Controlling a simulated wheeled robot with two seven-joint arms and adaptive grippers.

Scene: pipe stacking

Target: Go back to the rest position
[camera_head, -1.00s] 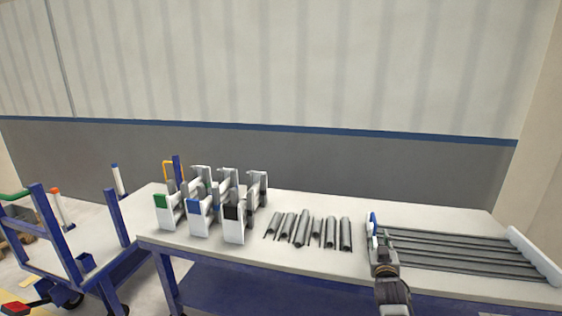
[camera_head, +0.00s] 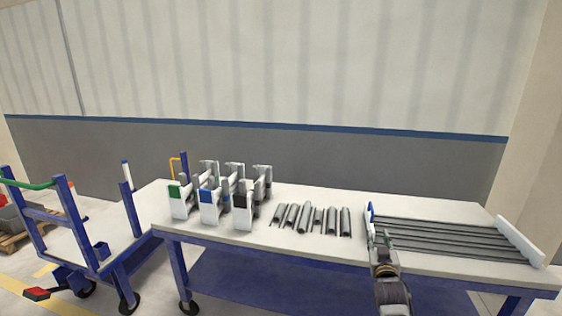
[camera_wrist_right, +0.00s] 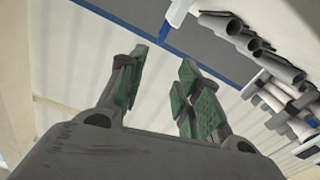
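My right gripper (camera_head: 378,238) is over the front edge of the table at the left end of the pipe rack. In the right wrist view the right gripper (camera_wrist_right: 158,85) has its two green-padded fingers apart with nothing between them. The rack of long grey pipes (camera_head: 450,238) lies on the right of the table, with white ends. Several short grey pipes (camera_head: 312,219) lie in a row in the middle of the table, and pipes also show in the right wrist view (camera_wrist_right: 250,45). My left gripper is not in view.
White holders with green, blue and black marks (camera_head: 210,205) stand on the left of the white table (camera_head: 262,253). A blue cart (camera_head: 100,262) with a green handle stands on the floor to the left. A grey wall is behind the table.

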